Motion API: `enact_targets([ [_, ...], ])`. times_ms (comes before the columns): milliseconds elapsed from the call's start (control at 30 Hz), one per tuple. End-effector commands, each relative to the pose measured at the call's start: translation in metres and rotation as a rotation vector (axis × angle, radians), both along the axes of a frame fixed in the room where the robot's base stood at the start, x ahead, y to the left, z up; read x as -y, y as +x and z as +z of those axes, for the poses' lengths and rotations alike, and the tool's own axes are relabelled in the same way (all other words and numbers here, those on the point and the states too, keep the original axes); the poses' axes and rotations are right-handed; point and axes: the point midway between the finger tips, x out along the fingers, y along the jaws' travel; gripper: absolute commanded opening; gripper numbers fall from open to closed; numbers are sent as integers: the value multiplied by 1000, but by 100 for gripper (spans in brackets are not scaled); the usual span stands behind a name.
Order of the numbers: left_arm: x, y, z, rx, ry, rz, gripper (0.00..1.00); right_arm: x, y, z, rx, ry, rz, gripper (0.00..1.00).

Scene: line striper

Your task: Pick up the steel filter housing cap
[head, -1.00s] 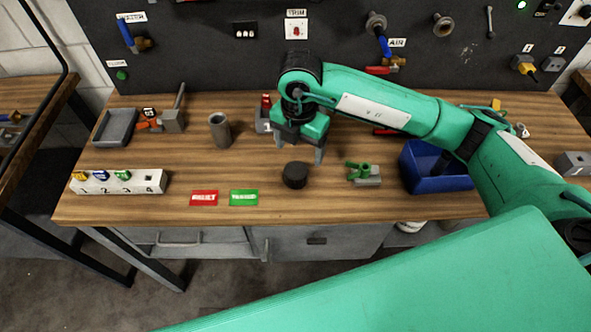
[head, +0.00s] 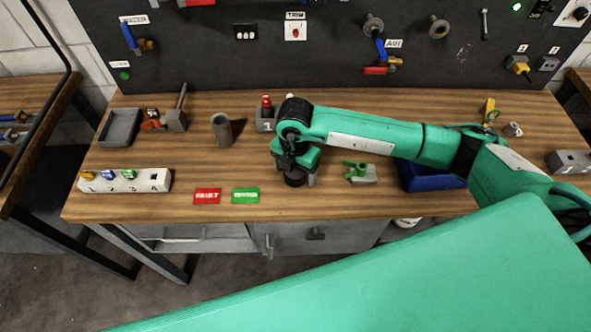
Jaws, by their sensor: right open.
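A short dark round piece (head: 294,181), which looks like the filter housing cap, stands on the wooden bench near its front middle. My right gripper (head: 295,175) points down over it from above. Its fingers are open, one on each side of the piece. I cannot tell whether they touch it. The gripper body hides the top of the piece. My left gripper is not in view.
A grey open cylinder (head: 222,130) stands behind to the left. A green fitting on a grey block (head: 361,173) sits close to the right, beside a blue bin (head: 425,178). A numbered white block (head: 125,181) stands further left.

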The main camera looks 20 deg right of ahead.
Motion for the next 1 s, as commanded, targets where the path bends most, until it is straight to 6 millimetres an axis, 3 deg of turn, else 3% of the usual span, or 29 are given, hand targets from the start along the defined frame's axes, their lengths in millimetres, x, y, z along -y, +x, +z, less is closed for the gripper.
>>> enact_targets([
  [67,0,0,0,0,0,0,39,0,0,0,0,0,0,77],
  [300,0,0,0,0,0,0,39,0,0,0,0,0,0,32],
  [367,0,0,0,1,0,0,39,0,0,0,0,0,0,28],
  [767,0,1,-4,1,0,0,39,0,1,11,1,1,0,28],
  [1000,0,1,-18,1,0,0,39,0,2,55,7,2,1,28],
])
